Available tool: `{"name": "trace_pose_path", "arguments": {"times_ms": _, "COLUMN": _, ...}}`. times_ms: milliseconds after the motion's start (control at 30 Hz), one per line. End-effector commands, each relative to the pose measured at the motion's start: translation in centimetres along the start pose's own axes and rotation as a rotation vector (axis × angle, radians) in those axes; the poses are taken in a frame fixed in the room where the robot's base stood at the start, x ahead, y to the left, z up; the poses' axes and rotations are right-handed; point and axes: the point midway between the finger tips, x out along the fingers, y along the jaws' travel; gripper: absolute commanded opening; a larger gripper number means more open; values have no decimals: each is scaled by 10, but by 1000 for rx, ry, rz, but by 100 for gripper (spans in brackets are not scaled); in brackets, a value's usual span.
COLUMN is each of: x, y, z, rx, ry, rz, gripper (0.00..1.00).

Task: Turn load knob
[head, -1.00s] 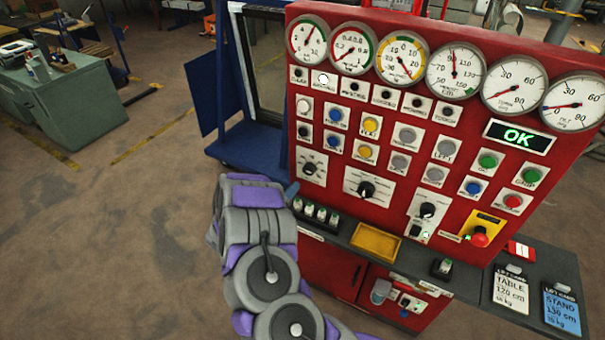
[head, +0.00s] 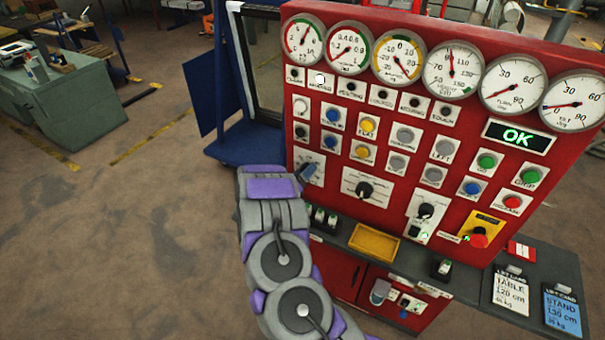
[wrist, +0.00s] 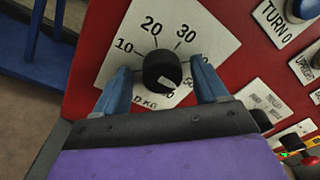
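The load knob is a black round knob (wrist: 162,70) with a pale pointer mark, on a white dial plate (wrist: 200,33) printed 10, 20, 30 and KG. In the wrist view my gripper (wrist: 163,72) is open, with one blue finger on each side of the knob. I cannot tell whether either finger touches it. The pale mark points to the lower right of the picture. In the head view my gripper (head: 306,174) is at the left dial plate (head: 315,160) of the red panel and hides the knob.
The red panel (head: 395,125) carries gauges, buttons and two more black knobs (head: 365,190) to the right. A dark ledge (head: 340,238) with a yellow tray (head: 375,241) juts out below. Open floor lies left.

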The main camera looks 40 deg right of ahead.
Motion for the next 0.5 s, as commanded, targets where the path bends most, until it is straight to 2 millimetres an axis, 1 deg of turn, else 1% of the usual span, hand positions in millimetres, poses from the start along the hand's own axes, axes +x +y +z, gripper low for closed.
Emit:
{"name": "trace_pose_path", "arguments": {"times_ms": 33, "x": 0, "y": 0, "z": 0, "rx": 0, "ry": 0, "rz": 0, "gripper": 69}}
{"name": "trace_pose_path", "arguments": {"times_ms": 67, "x": 0, "y": 0, "z": 0, "rx": 0, "ry": 0, "rz": 0, "gripper": 66}}
{"name": "trace_pose_path", "arguments": {"times_ms": 500, "x": -2, "y": 1, "z": 1, "rx": -1, "ry": -2, "rz": 1, "gripper": 24}}
